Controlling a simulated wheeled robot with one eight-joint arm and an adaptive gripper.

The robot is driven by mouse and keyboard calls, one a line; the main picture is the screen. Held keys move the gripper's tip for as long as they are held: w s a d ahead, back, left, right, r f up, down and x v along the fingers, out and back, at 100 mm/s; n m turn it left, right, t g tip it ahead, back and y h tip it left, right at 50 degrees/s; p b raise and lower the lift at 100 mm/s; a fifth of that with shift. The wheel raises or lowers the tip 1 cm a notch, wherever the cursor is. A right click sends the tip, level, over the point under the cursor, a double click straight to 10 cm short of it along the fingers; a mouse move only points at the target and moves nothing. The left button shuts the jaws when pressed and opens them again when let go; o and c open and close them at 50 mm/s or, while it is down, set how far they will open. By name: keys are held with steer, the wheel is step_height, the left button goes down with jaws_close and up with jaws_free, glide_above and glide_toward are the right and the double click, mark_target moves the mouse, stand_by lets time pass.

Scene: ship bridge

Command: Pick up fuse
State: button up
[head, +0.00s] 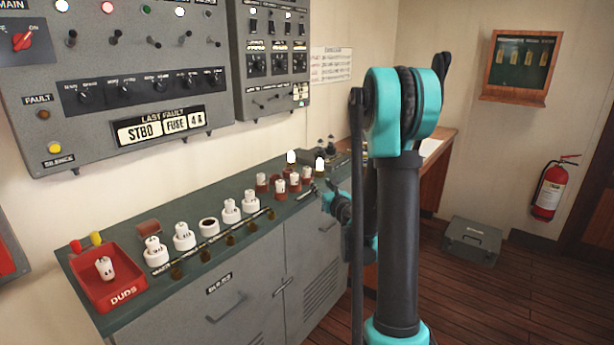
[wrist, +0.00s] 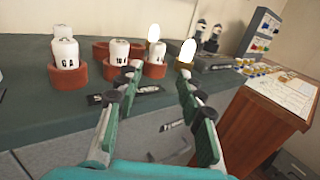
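White fuses stand in red cups at the counter's far end. In the wrist view one fuse (wrist: 67,58) reads "6 A"; another (wrist: 119,52) seems to read 10 A, and a third (wrist: 155,54) has unclear lettering. The cups also show in the head view, one fuse (head: 279,185) among them. Another fuse (head: 105,267) lies in the red "DUDS" tray (head: 125,293). My gripper (wrist: 155,88) is open and empty, its fingers apart in front of the cups. In the head view my gripper (head: 328,196) is at the counter's front edge, partly hidden by my arm.
White sockets (head: 184,239) line the counter (head: 190,280); one (head: 209,227) shows a dark opening. The panel's fault label (head: 163,125) reads "STBD FUSE 4 A". Two lit white lamps (wrist: 188,50) stand near the cups. A wooden desk (wrist: 265,100) is at right.

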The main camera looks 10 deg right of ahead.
mark_target(308, 173)
steer(key=w, duration=0.3)
steer(key=w+a, duration=0.1)
steer(key=w, duration=0.2)
steer(key=w+a, duration=0.1)
steer(key=w, duration=0.2)
steer(key=shift+w, duration=0.4)
steer(key=shift+w+a+f, duration=0.15)
steer(key=shift+w+a, duration=0.05)
steer(key=shift+w, duration=0.65)
steer(key=shift+w+a+f, duration=0.1)
steer(key=shift+w+a, duration=0.15)
steer(key=shift+w, duration=0.6)
steer(key=shift+w+a+f, duration=0.15)
steer(key=shift+w+a, duration=0.05)
steer(key=shift+w, duration=0.65)
jaws_close()
